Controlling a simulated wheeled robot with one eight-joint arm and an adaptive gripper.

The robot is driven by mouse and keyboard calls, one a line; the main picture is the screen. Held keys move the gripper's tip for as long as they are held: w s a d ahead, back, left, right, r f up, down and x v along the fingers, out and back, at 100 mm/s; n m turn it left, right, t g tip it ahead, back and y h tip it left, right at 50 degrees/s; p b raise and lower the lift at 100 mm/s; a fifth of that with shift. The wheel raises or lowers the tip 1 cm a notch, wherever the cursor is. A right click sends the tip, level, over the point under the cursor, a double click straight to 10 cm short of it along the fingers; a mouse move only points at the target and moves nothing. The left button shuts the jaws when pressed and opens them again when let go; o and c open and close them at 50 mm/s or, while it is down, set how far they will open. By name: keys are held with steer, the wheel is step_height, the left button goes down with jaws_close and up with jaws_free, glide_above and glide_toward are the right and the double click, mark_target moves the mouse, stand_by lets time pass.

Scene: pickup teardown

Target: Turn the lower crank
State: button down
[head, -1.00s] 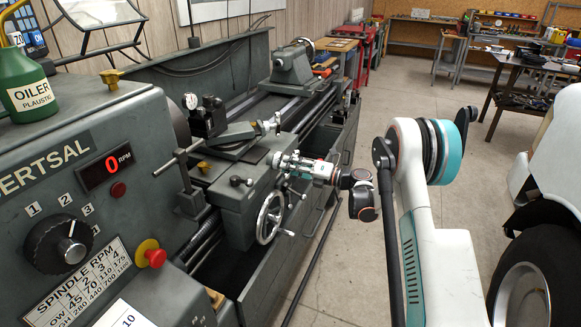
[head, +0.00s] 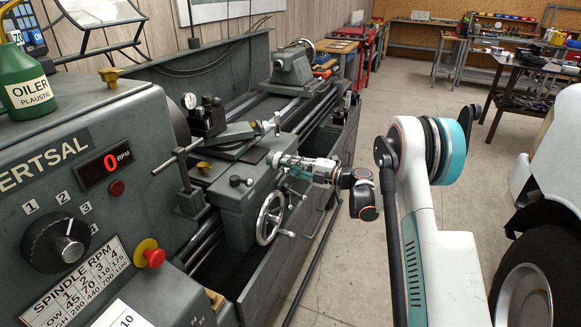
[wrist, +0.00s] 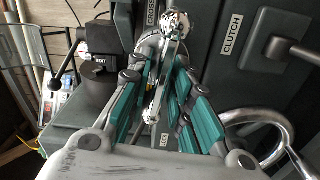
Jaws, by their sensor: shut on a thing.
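The lower crank, a chrome lever with a ball-shaped hub (wrist: 175,22), stands on the front of the lathe carriage (head: 232,205). It also shows small in the head view (head: 277,160), partly covered by my gripper. My gripper (wrist: 155,112) is shut on the crank, with its teal-padded fingers on both sides of the chrome lever. In the head view my gripper (head: 290,163) reaches in from the right at the carriage front. The exact contact of the fingertips is hard to make out.
A chrome handwheel (head: 268,217) sits just below my gripper and also curves close by in the wrist view (wrist: 285,135). Another crank (head: 271,125) is above, on the tool slide. A long dark rod (head: 318,255) runs below. Open floor (head: 350,275) lies to the right.

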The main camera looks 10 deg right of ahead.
steer(key=shift+m, duration=0.3)
steer(key=c, duration=1.7)
jaws_free()
steer(key=v, duration=1.2)
steer(key=shift+f, duration=0.1)
